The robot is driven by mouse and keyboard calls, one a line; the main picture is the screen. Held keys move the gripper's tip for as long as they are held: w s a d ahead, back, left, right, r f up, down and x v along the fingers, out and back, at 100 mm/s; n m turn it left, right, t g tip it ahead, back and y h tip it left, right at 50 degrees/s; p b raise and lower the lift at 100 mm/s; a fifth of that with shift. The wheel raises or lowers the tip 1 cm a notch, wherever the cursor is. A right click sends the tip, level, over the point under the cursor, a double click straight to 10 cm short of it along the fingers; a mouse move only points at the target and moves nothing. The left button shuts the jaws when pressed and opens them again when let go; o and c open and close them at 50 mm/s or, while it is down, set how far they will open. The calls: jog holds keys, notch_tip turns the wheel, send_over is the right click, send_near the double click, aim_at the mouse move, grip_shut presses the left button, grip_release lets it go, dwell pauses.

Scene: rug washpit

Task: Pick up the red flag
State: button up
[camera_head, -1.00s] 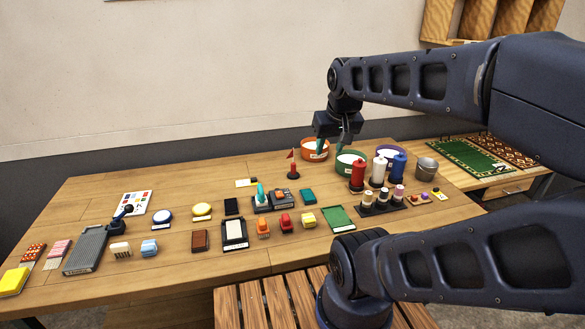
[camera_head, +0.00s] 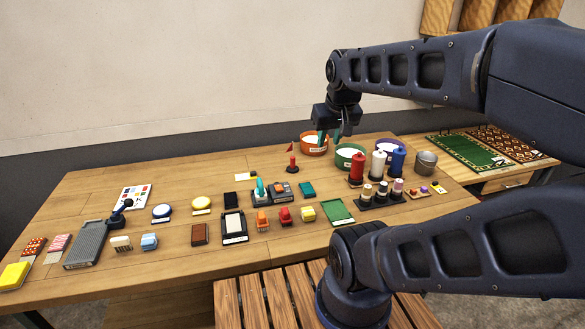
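The red flag (camera_head: 290,147) is a small pennant on a red cone-like stand with a dark base. It stands upright toward the back of the wooden table, left of the bowls. My gripper (camera_head: 329,141) points down, to the right of the flag and apart from it. Its two teal fingertips are spread with a gap between them, and I see nothing held. The fingertips overlap the orange bowl (camera_head: 307,149) in the picture; their exact height above the table is hard to tell.
A green bowl (camera_head: 350,165) and a purple bowl (camera_head: 397,145) stand to the right. Red (camera_head: 357,168), white and blue bottles stand in front of them. A small metal bucket (camera_head: 426,163) is farther right. Brushes, pads and blocks cover the front. The table left of the flag is mostly clear.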

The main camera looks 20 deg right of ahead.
jog(key=w+d+n+h, duration=0.1)
jog(key=w+n+h, duration=0.1)
jog(key=w+n, duration=0.75)
jog(key=n+g+h, duration=0.1)
jog(key=n, duration=1.6)
send_over(292, 148)
jog(key=s+a, duration=0.2)
notch_tip(292, 148, down, 17)
jog(key=x, duration=1.1)
jog(key=shift+s+a+f, duration=0.1)
jog(key=shift+s+a, duration=0.05)
jog(key=shift+s, duration=0.1)
grip_shut()
